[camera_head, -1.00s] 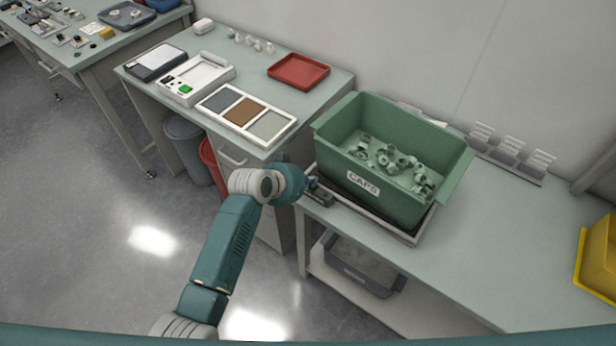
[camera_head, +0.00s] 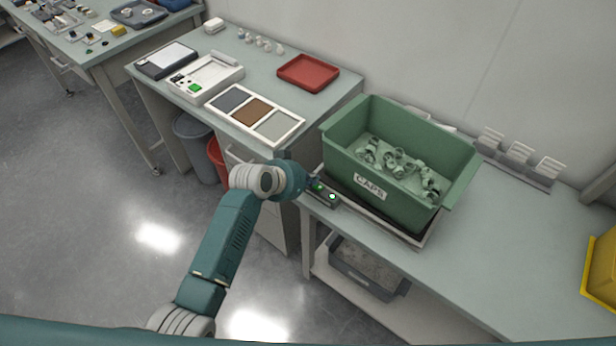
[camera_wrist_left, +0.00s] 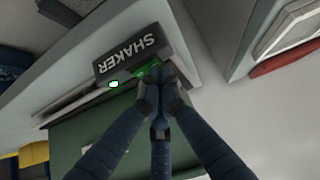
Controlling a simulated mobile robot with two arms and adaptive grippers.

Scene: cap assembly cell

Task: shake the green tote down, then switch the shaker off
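The green tote (camera_head: 400,207), labelled CAPS, sits upright on the shaker's flat platform (camera_head: 427,238) on the right bench. Loose pale caps (camera_head: 400,165) lie spread over its floor. The shaker's dark control box (camera_head: 325,204) is at the platform's front left corner. A small white-green lamp glows on it, with a green glow by my fingertips. My left gripper (camera_head: 312,186) is at this box. In the left wrist view its fingertips (camera_wrist_left: 158,78) are together at the green-lit button, beside the SHAKER lettering (camera_wrist_left: 132,53); contact is unclear. My right gripper is not in view.
A red tray (camera_head: 308,73) and a three-part tray (camera_head: 247,112) are on the left bench. A grey bin (camera_head: 367,268) is on the shelf below the tote. A yellow bin (camera_head: 603,262) is at the right edge. Bench right of the tote is clear.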

